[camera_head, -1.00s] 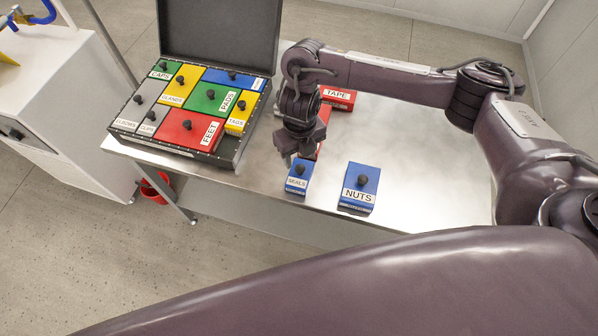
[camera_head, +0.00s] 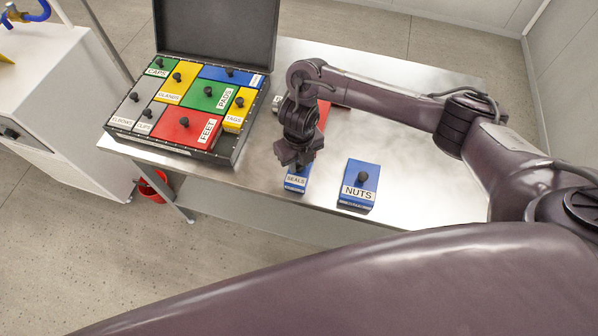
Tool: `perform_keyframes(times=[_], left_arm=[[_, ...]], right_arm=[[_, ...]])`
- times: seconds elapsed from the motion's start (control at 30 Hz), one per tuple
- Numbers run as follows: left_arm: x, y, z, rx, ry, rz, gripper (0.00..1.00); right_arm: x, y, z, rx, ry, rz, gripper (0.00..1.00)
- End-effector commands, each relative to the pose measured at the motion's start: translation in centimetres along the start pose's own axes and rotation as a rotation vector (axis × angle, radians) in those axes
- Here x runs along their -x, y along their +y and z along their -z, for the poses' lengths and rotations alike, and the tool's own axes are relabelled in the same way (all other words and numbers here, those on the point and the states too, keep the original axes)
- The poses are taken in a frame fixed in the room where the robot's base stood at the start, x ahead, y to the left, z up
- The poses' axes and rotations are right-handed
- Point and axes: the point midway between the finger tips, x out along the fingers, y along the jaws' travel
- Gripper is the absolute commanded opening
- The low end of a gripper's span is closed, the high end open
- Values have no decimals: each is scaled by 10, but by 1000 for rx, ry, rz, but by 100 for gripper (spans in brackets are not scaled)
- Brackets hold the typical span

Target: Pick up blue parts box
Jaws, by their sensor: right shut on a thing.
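Two blue parts boxes are on the steel table. The small one labelled SEALS (camera_head: 296,183) is under my right gripper (camera_head: 296,164), near the front edge. The gripper points down and is shut on the SEALS box at its top knob, which the fingers mostly hide. I cannot tell whether the box is clear of the table. The larger blue box labelled NUTS (camera_head: 358,186) stands upright to the right, apart from the gripper, its black knob showing. My left gripper is not in view.
An open black case (camera_head: 228,152) on the left holds several coloured boxes, including a red FEET box (camera_head: 185,127) and a blue one (camera_head: 232,74). Red boxes stand partly hidden behind my right arm. The steel table (camera_head: 420,190) is clear at right.

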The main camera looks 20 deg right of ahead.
Motion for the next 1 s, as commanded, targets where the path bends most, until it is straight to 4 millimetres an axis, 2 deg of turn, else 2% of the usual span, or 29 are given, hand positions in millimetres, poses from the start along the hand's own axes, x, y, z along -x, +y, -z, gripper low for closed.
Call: perform_keyframes(times=[0.1,0.43,0.57,0.67,0.77,1.0], left_arm=[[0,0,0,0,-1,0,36],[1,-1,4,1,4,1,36],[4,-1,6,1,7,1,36],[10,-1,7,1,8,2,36],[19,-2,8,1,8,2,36],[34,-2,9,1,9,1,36]], right_arm=[[0,0,0,0,-1,0,0],[2,0,-1,0,-2,0,0],[10,0,-2,3,-5,1,0],[24,-1,-2,2,-6,1,0],[47,-1,-3,4,-10,3,0],[115,-1,-3,4,-10,4,0]])
